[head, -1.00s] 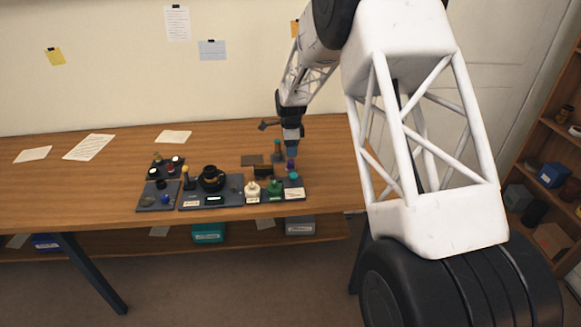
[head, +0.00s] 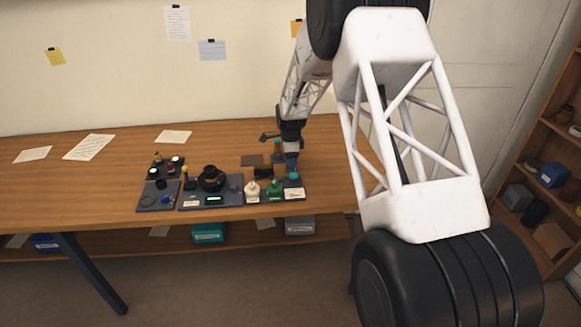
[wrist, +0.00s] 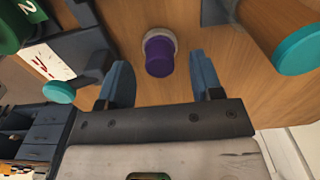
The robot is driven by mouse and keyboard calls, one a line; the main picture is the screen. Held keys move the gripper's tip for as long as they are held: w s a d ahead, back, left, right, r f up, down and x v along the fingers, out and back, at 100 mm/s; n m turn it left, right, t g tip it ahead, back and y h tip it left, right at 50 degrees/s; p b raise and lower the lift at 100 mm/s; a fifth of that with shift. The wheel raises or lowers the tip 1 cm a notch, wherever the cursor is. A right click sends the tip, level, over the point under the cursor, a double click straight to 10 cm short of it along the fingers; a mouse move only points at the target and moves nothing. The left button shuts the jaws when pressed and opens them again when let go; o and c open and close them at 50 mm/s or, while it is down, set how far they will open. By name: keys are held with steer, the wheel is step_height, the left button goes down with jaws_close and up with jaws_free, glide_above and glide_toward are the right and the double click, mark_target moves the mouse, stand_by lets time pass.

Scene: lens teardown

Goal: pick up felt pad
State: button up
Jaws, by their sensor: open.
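A small piece with a purple top and a pale grey round rim (wrist: 160,52) stands on the wooden bench in the wrist view. It seems to be the felt pad, but I cannot be sure. My gripper (wrist: 161,72) is open, with one blue finger to the left of the purple piece and one to the right. Neither finger visibly touches it. In the head view my gripper (head: 291,162) is low over the right part of the group of tools, and the purple piece is hidden there.
To the left are a dark tray with a white label (wrist: 47,62), a teal knob (wrist: 58,92) and a green bottle (wrist: 14,24). The bench's left side (head: 90,185) is mostly clear.

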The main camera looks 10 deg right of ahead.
steer(key=shift+f, duration=0.8)
steer(key=c, duration=1)
steer(key=shift+r, duration=0.1)
steer(key=shift+r, duration=4.9)
